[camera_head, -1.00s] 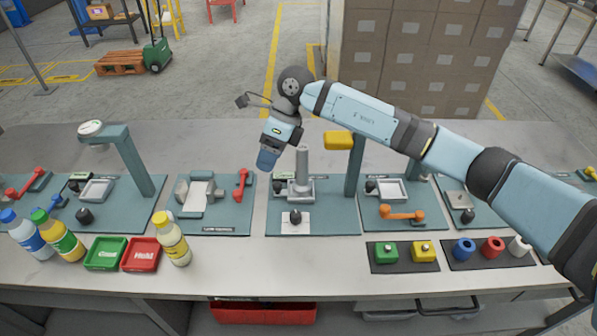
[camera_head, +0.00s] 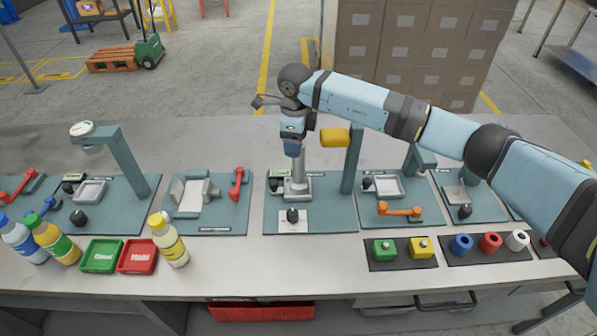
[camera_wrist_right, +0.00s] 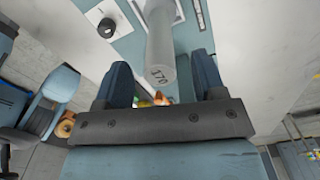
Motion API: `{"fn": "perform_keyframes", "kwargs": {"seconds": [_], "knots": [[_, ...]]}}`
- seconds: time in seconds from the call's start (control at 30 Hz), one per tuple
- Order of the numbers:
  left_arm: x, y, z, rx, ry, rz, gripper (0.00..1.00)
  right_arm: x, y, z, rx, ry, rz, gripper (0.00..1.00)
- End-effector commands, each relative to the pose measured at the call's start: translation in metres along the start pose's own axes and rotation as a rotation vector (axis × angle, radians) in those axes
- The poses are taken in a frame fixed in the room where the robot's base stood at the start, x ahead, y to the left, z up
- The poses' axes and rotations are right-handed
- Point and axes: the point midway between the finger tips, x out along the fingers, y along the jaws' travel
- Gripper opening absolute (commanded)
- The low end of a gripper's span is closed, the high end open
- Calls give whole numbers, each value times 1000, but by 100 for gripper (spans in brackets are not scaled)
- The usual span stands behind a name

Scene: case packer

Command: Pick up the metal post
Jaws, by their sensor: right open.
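The metal post (camera_head: 298,171) is a grey upright cylinder in a small base on the teal plate (camera_head: 325,215), near the middle of the bench. In the right wrist view the post (camera_wrist_right: 160,38) shows with "170" on its end face. My right gripper (camera_head: 293,151) is above the post, pointing down, its fingers at the post's upper end. In the right wrist view my right gripper (camera_wrist_right: 161,66) is open, one finger on each side of the post, with gaps visible. The gripper partly hides the post's top in the head view. My left gripper is not in view.
A black knob (camera_head: 292,215) sits in front of the post. Bottles (camera_head: 170,243), red and green trays (camera_head: 138,257), and coloured pieces (camera_head: 461,244) line the front edge.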

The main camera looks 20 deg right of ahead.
Motion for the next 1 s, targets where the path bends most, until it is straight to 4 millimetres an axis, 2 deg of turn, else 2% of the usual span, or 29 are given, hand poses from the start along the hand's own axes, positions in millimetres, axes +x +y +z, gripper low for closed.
{"fn": "perform_keyframes", "kwargs": {"seconds": [0.33,0.57,0.83,0.87,1.0], "knots": [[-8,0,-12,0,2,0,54,45,2,-6,1,1,3,64],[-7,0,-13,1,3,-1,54,48,2,-5,0,0,0,64],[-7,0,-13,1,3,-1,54,48,2,-5,1,0,1,4],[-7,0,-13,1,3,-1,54,48,2,-5,1,0,1,0],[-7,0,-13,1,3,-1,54,47,2,-5,1,-1,0,0]]}}
